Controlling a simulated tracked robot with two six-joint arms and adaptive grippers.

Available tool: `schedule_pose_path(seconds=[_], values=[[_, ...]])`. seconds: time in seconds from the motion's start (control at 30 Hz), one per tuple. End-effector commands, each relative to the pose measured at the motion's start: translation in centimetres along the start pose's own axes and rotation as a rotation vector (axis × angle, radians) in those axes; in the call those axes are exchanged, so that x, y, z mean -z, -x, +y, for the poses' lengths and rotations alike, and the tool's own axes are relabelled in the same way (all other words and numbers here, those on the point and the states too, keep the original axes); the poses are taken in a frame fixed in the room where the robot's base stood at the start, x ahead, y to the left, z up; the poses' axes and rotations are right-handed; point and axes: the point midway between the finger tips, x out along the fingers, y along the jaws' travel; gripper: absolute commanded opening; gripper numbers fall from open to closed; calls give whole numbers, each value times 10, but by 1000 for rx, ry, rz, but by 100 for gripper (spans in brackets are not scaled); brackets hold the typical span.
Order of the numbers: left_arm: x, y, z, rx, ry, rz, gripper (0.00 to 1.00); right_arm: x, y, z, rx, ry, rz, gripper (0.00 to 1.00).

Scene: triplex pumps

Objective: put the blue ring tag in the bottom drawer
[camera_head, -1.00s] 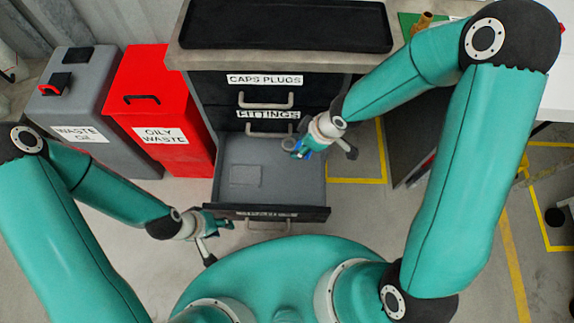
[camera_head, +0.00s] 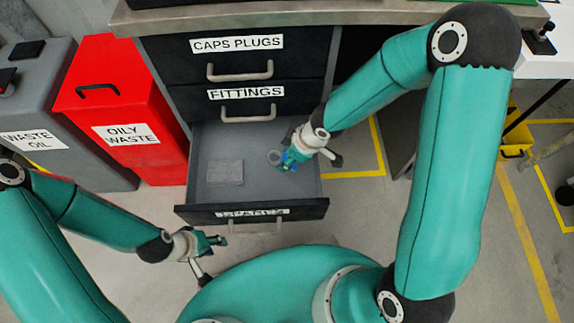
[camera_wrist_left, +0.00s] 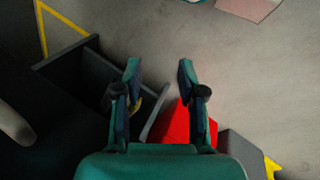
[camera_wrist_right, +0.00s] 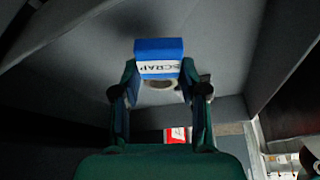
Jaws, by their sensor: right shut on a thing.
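The blue ring tag (camera_wrist_right: 158,50) is gripped between the fingers of my right gripper (camera_wrist_right: 158,75). Its blue block bears a white label reading SCRAP, and a pale ring shows below it. In the head view my right gripper (camera_head: 288,160) is over the right part of the open bottom drawer (camera_head: 205,150), with the tag's ring (camera_head: 274,157) on its left side. I cannot tell whether the tag touches the drawer floor. My left gripper (camera_head: 212,258) is in front of the drawer's left corner. It is open and empty in the left wrist view (camera_wrist_left: 159,78).
A flat grey square (camera_head: 225,173) lies in the drawer's left part. The closed FITTINGS drawer (camera_head: 248,105) and CAPS PLUGS drawer (camera_head: 240,60) are above. A red oily waste bin (camera_head: 125,110) and a grey waste oil bin (camera_head: 90,150) stand left.

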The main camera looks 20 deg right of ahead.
Motion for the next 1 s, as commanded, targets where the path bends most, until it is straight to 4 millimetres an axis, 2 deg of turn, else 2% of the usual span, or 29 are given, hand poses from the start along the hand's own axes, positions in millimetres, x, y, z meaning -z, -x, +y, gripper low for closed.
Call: schedule_pose_path(seconds=[0.03, 0.23, 0.67, 0.7, 0.83, 1.0], values=[[0, -10, -4, 0, 0, 0, 40, -4, -10, 0, 0, 1, 0, 7], [0, -34, -12, 0, 0, -1, 40, -14, -34, 0, 0, 0, 0, 7], [0, -37, -13, 0, 0, 0, 40, -15, -37, 0, 1, 0, 0, 7], [0, -37, -13, 0, 0, 0, 40, -15, -37, 0, 1, 0, 0, 46], [0, -36, -13, 0, 0, 0, 40, -15, -36, 0, 1, 0, -1, 68], [0, -36, -13, 0, 0, 0, 40, -15, -36, 0, 1, 0, -1, 68]])
